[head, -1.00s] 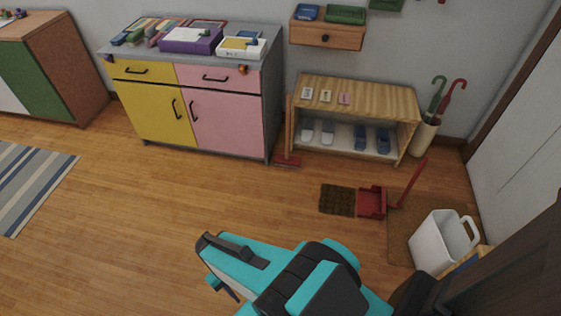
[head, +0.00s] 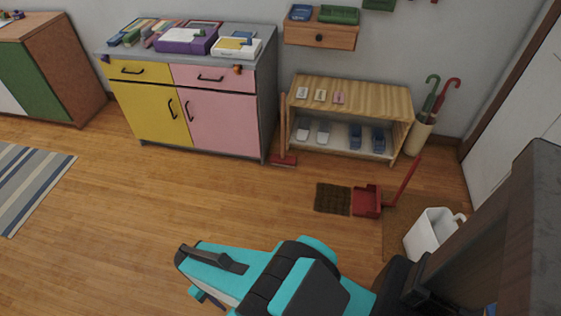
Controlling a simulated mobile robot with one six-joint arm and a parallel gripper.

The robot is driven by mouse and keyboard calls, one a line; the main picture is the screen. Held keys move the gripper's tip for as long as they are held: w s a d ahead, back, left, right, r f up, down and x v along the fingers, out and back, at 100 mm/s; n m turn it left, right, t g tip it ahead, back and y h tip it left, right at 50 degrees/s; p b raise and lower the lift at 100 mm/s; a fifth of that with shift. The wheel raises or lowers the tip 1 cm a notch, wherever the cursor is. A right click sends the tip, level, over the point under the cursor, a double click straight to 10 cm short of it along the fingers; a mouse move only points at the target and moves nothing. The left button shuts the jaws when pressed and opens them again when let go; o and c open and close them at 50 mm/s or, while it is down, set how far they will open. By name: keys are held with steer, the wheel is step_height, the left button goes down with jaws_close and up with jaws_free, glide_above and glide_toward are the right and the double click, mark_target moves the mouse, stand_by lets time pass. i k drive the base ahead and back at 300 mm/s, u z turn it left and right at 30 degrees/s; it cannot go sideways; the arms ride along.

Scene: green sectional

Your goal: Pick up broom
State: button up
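The broom (head: 283,160) stands upright against the left side of the wooden shoe bench, beside the pink cabinet door. It has a thin brown handle and a red head that rests on the floor. My gripper (head: 186,272) is at the bottom of the head view, teal and black, in front of the broom and well apart from it. The near side of its jaws is hidden by its own body, so I cannot tell whether it is open or shut.
The shoe bench (head: 350,97) and the cabinet (head: 195,95) flank the broom. A red dustpan (head: 367,201) and a brown mat (head: 332,198) lie on the floor to the right. A white bin (head: 430,234) stands near the right. The wooden floor in the middle is clear.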

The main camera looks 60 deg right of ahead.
mark_target(282, 159)
steer(key=z, duration=0.05)
steer(key=i, duration=1)
steer(key=u, duration=0.05)
